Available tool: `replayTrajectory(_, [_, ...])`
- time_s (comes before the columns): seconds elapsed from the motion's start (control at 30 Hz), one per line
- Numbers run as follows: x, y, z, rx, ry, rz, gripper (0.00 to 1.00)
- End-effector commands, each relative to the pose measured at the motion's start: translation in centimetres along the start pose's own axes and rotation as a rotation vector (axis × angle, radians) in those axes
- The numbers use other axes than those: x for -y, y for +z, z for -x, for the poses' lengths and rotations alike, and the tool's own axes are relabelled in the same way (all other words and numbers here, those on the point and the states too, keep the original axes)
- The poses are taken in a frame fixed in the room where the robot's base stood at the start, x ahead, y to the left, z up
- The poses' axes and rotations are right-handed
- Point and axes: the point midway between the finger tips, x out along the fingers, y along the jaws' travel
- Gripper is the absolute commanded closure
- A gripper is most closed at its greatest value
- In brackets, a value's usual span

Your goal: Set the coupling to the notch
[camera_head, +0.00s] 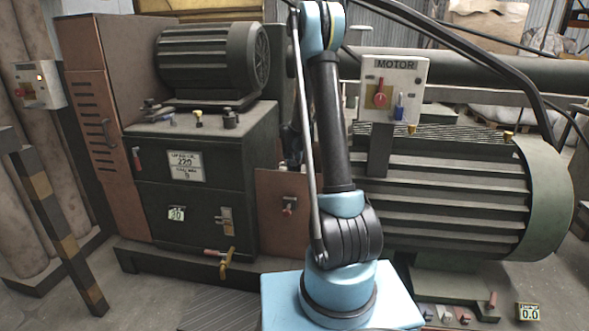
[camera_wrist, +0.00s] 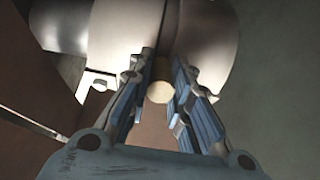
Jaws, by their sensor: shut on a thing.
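My gripper (camera_wrist: 163,72) shows in the wrist view, with blue-padded fingers closed on both sides of a pale, round-ended knob (camera_wrist: 159,93). Behind the knob are two pale, rounded drum-like surfaces (camera_wrist: 208,38) with a dark narrow gap between them. They may be the coupling; I cannot tell which part is the notch. In the head view my blue and black arm covers the space between the green motor (camera_head: 455,195) on the right and the dark cabinet (camera_head: 195,190) on the left. My gripper and the coupling are hidden there.
A MOTOR control box (camera_head: 393,72) with a red and a blue knob stands on the motor's left end. A smaller motor (camera_head: 210,60) sits on the cabinet. A brown panel (camera_head: 282,225) with a small lever stands left of my arm. A striped post (camera_head: 50,215) stands far left.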

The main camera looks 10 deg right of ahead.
Motion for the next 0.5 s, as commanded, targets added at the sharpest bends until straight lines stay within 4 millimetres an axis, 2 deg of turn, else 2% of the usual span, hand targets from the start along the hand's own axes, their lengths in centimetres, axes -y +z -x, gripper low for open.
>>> replayTrajectory(0.1, [0.09, 0.09, -0.01, 0.003, -0.002, 0.000, 1.00])
replayTrajectory(0.13, [0.09, 0.09, -0.01, 0.003, -0.002, 0.000, 0.79])
replayTrajectory(0.2, [0.09, 0.08, 0.00, 0.003, -0.002, 0.000, 0.63])
replayTrajectory(0.23, [0.08, 0.07, 0.00, 0.003, -0.001, 0.000, 0.61])
replayTrajectory(0.5, [0.03, 0.03, 0.01, 0.002, -0.001, 0.000, 0.61])
